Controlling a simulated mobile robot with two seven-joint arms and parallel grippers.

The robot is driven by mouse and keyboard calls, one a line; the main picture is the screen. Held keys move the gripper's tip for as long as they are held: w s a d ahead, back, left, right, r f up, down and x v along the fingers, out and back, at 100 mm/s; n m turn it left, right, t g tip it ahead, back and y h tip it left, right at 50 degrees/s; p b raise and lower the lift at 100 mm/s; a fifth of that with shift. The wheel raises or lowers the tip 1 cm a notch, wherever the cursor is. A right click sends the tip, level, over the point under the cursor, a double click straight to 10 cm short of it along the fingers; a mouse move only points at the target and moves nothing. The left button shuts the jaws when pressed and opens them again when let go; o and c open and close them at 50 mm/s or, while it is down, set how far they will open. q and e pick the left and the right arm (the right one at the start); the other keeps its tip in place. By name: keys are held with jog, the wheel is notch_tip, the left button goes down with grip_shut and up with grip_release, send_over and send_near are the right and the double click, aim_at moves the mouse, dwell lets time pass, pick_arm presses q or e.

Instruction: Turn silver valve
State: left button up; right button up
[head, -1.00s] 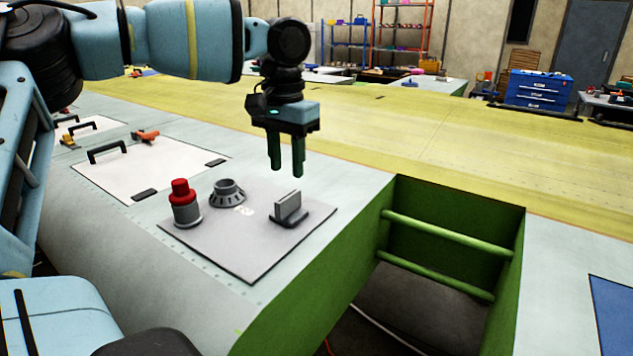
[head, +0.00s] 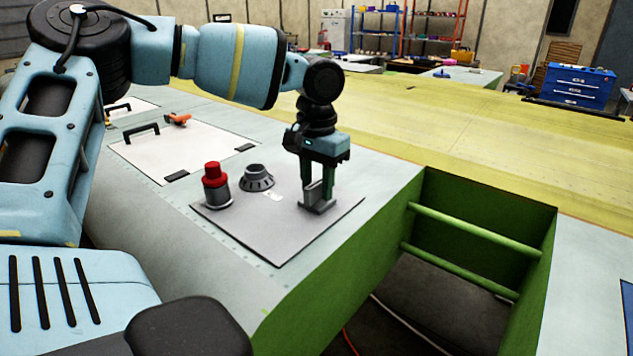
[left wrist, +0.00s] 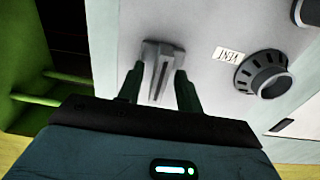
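In the left wrist view the valve (left wrist: 160,68) lies between the two fingertips (left wrist: 160,78). The fingers are apart, with a narrow gap showing beside the handle, so the gripper looks open around it. My right gripper is in no view.
A red-topped knob (head: 216,185) and a round dark dial (head: 257,178) stand on the panel, left of the valve. A "VENT" label (left wrist: 229,56) is beside the dial. A green-walled opening with rails (head: 475,235) lies to the right. A white panel with handles (head: 185,145) is behind left.

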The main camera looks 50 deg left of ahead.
pick_arm(q)
jog(key=shift+f, duration=0.1)
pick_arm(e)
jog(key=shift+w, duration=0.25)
